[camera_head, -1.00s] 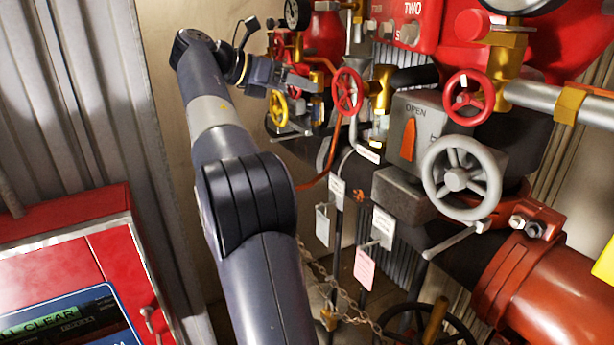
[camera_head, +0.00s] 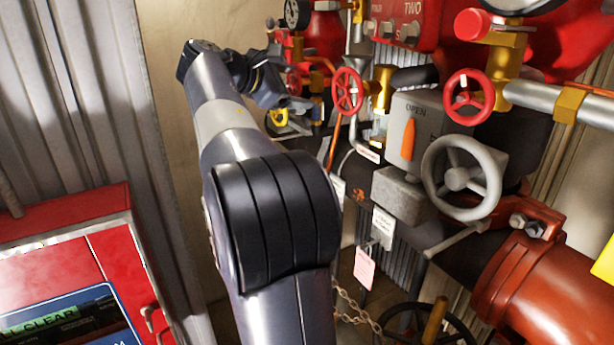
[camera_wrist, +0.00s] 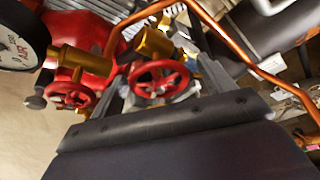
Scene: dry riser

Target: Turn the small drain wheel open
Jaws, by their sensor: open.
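No label shows which wheel is the drain wheel. In the wrist view, a small red handwheel (camera_wrist: 158,78) with a brass valve body lies in front of my gripper (camera_wrist: 163,85), between its grey fingers. The fingers are open and appear apart from the rim, though contact is hard to judge. A second red handwheel (camera_wrist: 72,95) is to its left. In the head view, my gripper (camera_head: 287,102) is at the far pipework, left of a red handwheel (camera_head: 347,92). A small yellow wheel (camera_head: 279,117) is mostly hidden below the gripper.
A copper tube (camera_wrist: 235,58) runs close to the right of my gripper. An air gauge (camera_wrist: 18,50) is at the left. In the head view, a large grey handwheel (camera_head: 461,178), another red handwheel (camera_head: 470,97) and a red cabinet (camera_head: 125,235) stand nearer.

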